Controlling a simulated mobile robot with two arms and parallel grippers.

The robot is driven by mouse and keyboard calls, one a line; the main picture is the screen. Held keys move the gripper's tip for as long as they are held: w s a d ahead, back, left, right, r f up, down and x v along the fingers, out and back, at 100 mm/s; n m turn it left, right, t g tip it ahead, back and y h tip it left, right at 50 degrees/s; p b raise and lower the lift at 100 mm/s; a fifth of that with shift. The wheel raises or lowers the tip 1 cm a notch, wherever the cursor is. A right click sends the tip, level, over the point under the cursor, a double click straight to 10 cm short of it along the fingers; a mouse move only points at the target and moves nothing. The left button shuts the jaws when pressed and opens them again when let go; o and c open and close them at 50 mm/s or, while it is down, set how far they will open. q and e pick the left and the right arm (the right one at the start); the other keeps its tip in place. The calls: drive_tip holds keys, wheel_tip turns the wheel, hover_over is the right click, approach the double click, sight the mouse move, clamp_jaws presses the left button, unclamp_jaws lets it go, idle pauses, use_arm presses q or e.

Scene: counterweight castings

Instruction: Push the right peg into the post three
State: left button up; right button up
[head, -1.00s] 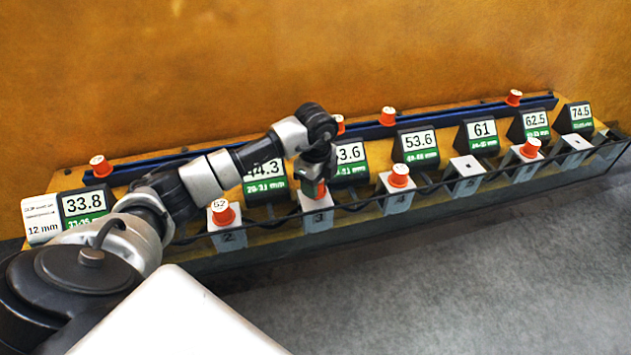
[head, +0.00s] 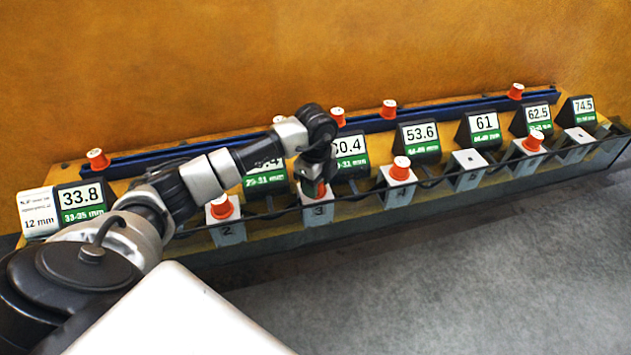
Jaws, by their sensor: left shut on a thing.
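Post three (head: 318,212) is a pale block with a dark 3 on its front, in the lower middle of the head view. My left gripper (head: 317,188) points down at its top, shut on an orange peg (head: 320,191). The jaws hide most of the peg. The peg's lower end appears to be at the post's top, but I cannot tell how deep it sits. My right gripper is not in view.
Orange pegs stand on post two (head: 228,234), post four (head: 399,191) and a post farther right (head: 528,149). Post five (head: 468,168) is bare on top. A dark wavy rail (head: 430,183) runs along the posts. Display signs (head: 417,137) stand behind, before a blue bar (head: 445,112) with more orange caps.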

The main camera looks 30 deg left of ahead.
use_arm(q)
drive_tip(key=o, duration=1)
drive_tip(key=shift+f, duration=0.1)
wheel_tip(320, 180, up, 10)
drive_tip(key=shift+f+b, duration=0.1)
drive_tip(key=shift+b, duration=1.1)
drive_tip(key=shift+r, duration=0.55)
